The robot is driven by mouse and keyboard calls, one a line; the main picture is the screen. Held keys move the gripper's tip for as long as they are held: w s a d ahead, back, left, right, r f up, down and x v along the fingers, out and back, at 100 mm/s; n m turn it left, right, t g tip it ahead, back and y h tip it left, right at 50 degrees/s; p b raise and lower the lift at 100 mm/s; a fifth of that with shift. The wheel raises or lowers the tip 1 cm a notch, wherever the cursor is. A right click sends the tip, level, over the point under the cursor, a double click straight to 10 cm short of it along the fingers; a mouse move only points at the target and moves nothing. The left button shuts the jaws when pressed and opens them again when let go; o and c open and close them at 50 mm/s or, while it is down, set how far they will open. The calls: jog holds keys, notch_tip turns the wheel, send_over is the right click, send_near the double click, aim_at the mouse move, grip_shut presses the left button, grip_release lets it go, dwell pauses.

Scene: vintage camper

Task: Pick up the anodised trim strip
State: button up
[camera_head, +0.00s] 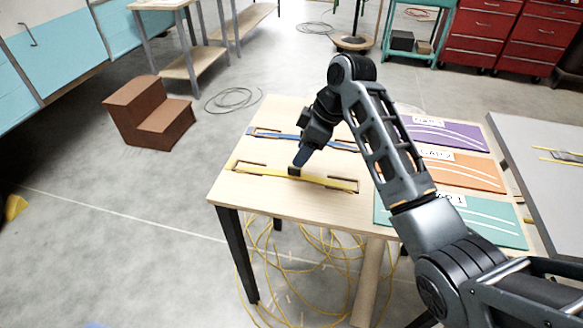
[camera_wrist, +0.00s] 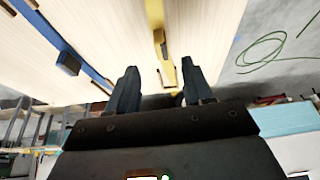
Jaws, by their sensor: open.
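Two long strips lie on the pale wooden table, one yellow and one blue; I cannot tell from the pictures which is the anodised trim strip. The yellow strip (camera_head: 325,181) is nearer the front edge, and the blue strip (camera_head: 270,133) lies behind it, partly hidden by my arm. My gripper (camera_head: 296,166) points down over the middle of the yellow strip. In the wrist view my gripper (camera_wrist: 159,72) is open, with the yellow strip (camera_wrist: 168,72) running between its fingers. The blue strip (camera_wrist: 45,37) lies to the left there, with a raised dark block on it.
Purple (camera_head: 445,134), orange (camera_head: 462,171) and teal (camera_head: 480,222) labelled panels lie at the table's right side. A grey table (camera_head: 545,190) stands further right. Brown steps (camera_head: 150,112) stand on the floor at left. Yellow cable (camera_head: 300,262) coils under the table.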

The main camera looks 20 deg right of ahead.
aim_at(295, 172)
jog(key=x, duration=0.3)
jog(key=p+x, duration=0.1)
jog(key=x, duration=0.2)
jog(key=shift+s+f, duration=0.15)
jog(key=shift+f, duration=0.2)
jog(key=shift+c, duration=0.3)
grip_shut()
